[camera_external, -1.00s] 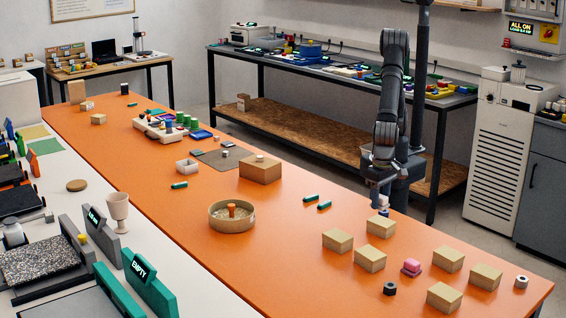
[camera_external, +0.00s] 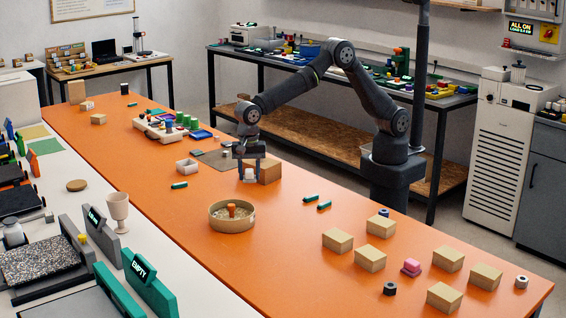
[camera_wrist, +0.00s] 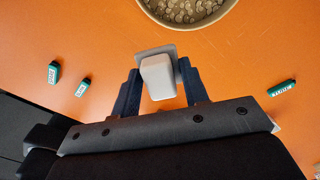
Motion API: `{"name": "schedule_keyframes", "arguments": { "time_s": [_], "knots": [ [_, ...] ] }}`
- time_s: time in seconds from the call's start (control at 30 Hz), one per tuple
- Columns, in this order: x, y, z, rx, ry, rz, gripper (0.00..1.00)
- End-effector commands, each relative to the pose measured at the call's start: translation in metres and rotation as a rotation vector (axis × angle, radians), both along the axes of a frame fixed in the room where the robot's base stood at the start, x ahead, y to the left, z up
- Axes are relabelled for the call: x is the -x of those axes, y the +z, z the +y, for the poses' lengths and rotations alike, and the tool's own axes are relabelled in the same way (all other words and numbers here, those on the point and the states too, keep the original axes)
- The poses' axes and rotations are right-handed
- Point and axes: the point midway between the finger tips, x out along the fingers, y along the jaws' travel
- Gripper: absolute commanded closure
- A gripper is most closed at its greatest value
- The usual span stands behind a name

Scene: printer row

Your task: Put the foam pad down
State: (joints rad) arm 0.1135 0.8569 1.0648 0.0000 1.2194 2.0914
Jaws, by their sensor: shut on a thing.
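My gripper (camera_external: 249,168) is shut on the foam pad (camera_wrist: 158,76), a pale grey-white block with a flat grey part behind it in the wrist view. Both dark fingers (camera_wrist: 157,92) stand on either side of it.
A round tan bowl (camera_external: 231,225) of pale pellets with an orange peg stands just in front of my gripper; it also shows in the wrist view (camera_wrist: 150,8). Green labelled pieces (camera_external: 179,185) (camera_external: 317,202) lie to both sides. Several boxes (camera_external: 370,258) stand at right.

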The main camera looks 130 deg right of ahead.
Motion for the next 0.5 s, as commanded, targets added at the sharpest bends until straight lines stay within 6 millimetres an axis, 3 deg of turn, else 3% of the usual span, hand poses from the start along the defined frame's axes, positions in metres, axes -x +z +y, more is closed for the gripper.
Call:
{"name": "schedule_keyframes", "arguments": {
  "time_s": [0.03,0.27,0.5],
  "knots": [
    [-0.001,0.0,-0.031,0.0,-0.044,0.0,0.81],
    [0.011,-0.001,-0.153,0.0,-0.215,0.0,0.81],
    [0.048,-0.001,-0.275,0.0,-0.388,0.0,0.81]
  ]
}}
